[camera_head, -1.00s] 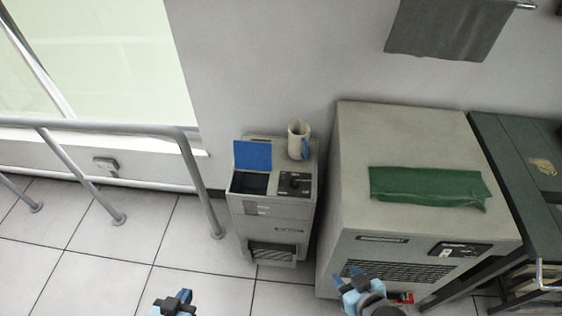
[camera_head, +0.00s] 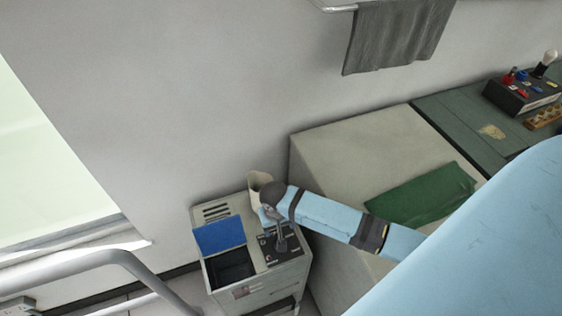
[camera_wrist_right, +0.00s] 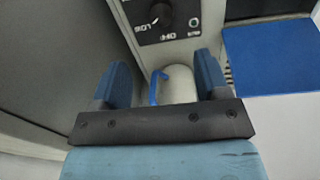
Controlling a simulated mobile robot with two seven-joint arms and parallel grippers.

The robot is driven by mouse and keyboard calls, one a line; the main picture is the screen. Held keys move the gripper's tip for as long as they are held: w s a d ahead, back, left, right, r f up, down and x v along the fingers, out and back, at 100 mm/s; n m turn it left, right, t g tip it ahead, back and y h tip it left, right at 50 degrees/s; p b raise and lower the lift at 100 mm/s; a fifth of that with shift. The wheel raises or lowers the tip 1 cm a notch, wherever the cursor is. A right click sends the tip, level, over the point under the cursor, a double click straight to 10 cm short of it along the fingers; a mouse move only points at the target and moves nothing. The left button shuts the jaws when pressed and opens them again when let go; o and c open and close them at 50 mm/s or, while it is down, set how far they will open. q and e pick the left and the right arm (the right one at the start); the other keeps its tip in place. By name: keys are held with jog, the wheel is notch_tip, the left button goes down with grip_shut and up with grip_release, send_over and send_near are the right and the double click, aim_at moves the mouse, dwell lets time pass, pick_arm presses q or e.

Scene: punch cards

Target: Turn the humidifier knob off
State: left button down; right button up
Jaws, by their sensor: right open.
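The humidifier (camera_head: 222,211) is a small beige cabinet with a raised blue lid flap (camera_head: 219,236) and a black control panel (camera_head: 292,246) on top. In the right wrist view its black round knob (camera_wrist_right: 158,14) with a white mark sits beyond my fingertips, not between them. In the head view my right gripper (camera_head: 268,219) hangs over the top, partly covering the panel, and the knob is hard to make out. In the right wrist view my right gripper (camera_wrist_right: 160,85) is open, its blue fingers apart and not touching the knob. My left gripper is out of view.
A larger cabinet (camera_head: 325,150) with a green cloth (camera_head: 425,197) stands right; a metal rail (camera_head: 110,258) is left.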

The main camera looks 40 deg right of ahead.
jog(key=f, duration=1.3)
jog(key=shift+d+f+b, duration=0.2)
jog(key=shift+d+b, duration=0.1)
jog(key=shift+d, duration=0.05)
jog(key=c, duration=0.9)
